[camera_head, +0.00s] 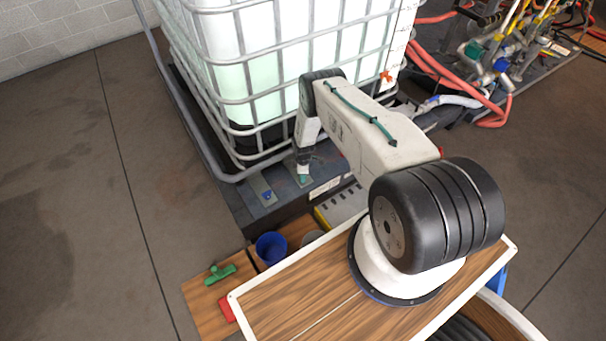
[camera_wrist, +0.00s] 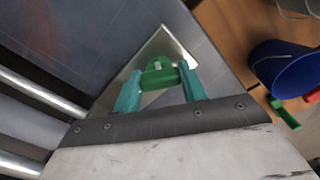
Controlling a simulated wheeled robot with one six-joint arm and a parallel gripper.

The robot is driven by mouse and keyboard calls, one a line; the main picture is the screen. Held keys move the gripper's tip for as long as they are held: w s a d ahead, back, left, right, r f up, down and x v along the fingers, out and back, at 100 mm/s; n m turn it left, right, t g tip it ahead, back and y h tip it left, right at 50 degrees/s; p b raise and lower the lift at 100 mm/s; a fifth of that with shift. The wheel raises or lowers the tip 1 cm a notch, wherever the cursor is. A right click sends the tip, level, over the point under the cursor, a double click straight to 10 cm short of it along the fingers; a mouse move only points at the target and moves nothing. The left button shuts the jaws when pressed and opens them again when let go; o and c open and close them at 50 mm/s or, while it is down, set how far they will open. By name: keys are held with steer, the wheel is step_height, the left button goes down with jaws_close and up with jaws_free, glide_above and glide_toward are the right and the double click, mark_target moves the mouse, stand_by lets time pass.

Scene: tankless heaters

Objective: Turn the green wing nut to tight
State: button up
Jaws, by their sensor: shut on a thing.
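The green wing nut (camera_wrist: 158,76) sits on a pale metal plate (camera_wrist: 178,42) in the wrist view. My gripper (camera_wrist: 160,84) has its two teal fingers on either side of the nut, shut on it. In the head view my gripper (camera_head: 304,178) points down at the dark base beside the caged tank. The nut is hidden there by the fingers, and the nut's turn angle cannot be read.
The caged white tank (camera_head: 255,90) stands close behind my gripper. A blue fastener (camera_head: 267,195) sits on a metal plate to its left. A blue bucket (camera_head: 271,248), a green tool (camera_head: 220,273) and a red object (camera_head: 227,309) are on the wooden surface in front.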

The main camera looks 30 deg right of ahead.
steer(key=m, duration=0.5)
steer(key=shift+m, duration=0.3)
steer(key=m, duration=0.5)
steer(key=shift+m, duration=0.3)
steer(key=o, duration=1)
steer(key=shift+r, duration=0.1)
step_height(320, 180, up, 8)
steer(key=shift+f, duration=0.2)
